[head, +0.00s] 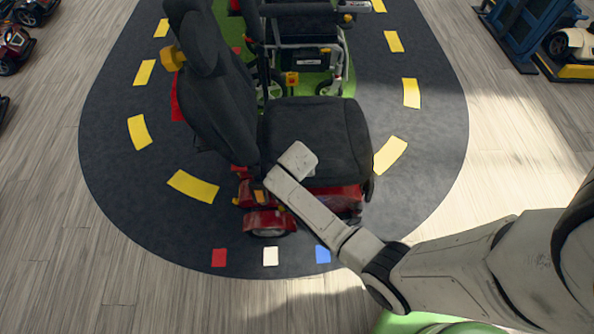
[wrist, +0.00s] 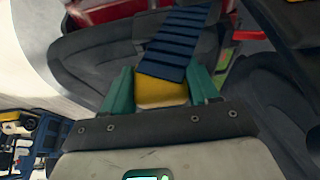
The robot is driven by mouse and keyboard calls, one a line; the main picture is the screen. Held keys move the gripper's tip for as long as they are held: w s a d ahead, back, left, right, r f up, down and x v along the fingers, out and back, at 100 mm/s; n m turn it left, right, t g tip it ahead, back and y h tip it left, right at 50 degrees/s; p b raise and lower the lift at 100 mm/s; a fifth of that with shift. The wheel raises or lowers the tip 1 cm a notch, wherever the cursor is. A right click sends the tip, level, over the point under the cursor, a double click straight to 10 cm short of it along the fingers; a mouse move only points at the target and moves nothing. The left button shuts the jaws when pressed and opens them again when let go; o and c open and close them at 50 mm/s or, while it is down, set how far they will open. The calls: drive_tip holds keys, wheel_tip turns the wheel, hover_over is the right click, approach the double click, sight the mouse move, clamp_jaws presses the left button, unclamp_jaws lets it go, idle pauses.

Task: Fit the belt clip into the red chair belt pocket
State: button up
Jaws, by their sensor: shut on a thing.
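The red chair (head: 317,135) has a black seat and backrest on a red base, near the middle of the head view. My arm reaches to its near side, and my fingers cannot be made out there. In the wrist view my gripper (wrist: 160,90) has teal fingers shut on the belt clip, which has a yellow block (wrist: 160,93) between the fingers and a dark blue ribbed part (wrist: 180,42) pointing away. Black padded surfaces and red parts of the chair lie beyond the clip. I cannot make out the belt pocket clearly in either view.
Another mobility chair with a grey frame (head: 305,58) stands behind the red one on a green patch. Dark mat (head: 420,140) with yellow dashes surrounds the chairs. Red vehicles (head: 14,45) stand far left, and a blue rack (head: 520,30) stands far right. The wooden floor between is clear.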

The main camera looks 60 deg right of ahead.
drive_tip(key=shift+f+b, duration=0.9)
drive_tip(key=shift+f, duration=0.3)
drive_tip(key=shift+f, duration=0.2)
idle(0.5)
drive_tip(key=o, duration=1.2)
drive_tip(key=shift+c, duration=0.2)
drive_tip(key=p+v, duration=0.1)
drive_tip(key=v, duration=0.9)
drive_tip(key=shift+a+r, duration=0.2)
drive_tip(key=shift+r, duration=0.1)
drive_tip(key=shift+s, duration=0.1)
